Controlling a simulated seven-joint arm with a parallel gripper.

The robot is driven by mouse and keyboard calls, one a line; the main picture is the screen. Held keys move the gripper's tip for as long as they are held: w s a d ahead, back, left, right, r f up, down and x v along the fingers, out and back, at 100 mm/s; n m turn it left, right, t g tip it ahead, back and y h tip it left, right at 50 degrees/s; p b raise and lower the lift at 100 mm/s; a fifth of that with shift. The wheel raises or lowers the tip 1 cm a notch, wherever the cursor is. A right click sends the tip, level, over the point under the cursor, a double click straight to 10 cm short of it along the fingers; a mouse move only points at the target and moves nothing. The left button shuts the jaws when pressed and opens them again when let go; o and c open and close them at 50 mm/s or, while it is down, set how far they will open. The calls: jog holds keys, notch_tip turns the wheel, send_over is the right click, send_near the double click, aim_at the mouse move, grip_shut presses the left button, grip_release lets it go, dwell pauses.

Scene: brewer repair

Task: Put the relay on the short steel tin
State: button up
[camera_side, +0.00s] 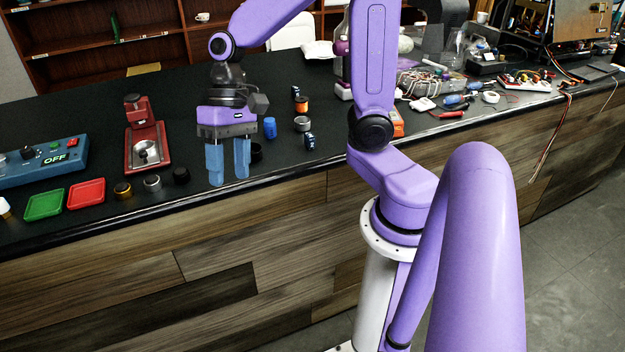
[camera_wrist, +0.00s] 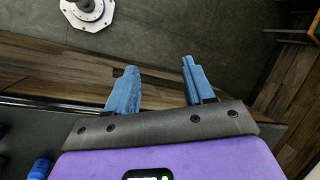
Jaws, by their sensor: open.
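My gripper (camera_side: 229,181) is open and empty, its blue fingers pointing down above the front edge of the dark counter; it also shows in the wrist view (camera_wrist: 159,67). A small dark-blue block with pale marks (camera_side: 309,141), which looks like the relay, stands on the counter right of my gripper. A low silver tin with a dark top (camera_side: 302,124), which looks like the short steel tin, stands just behind that block. Neither can be made out in the wrist view. A similar dark block (camera_side: 295,91) stands farther back, so which one is the relay is not certain.
A blue cylinder (camera_side: 270,128), a black round piece (camera_side: 256,152) and an orange-and-black can (camera_side: 301,105) stand near my gripper. Left are a red machine (camera_side: 146,145), several knobs, green (camera_side: 44,204) and red (camera_side: 86,194) trays, and a blue OFF panel (camera_side: 45,160). Electronics clutter the right.

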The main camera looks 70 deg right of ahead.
jog(key=s+d+f+n+t+h, duration=0.1)
jog(key=s+n+h, duration=0.3)
jog(key=s+n, duration=1)
jog(key=shift+s+d+f+n, duration=0.2)
jog(key=shift+s+d+n, duration=0.1)
jog(key=shift+d+n, duration=0.5)
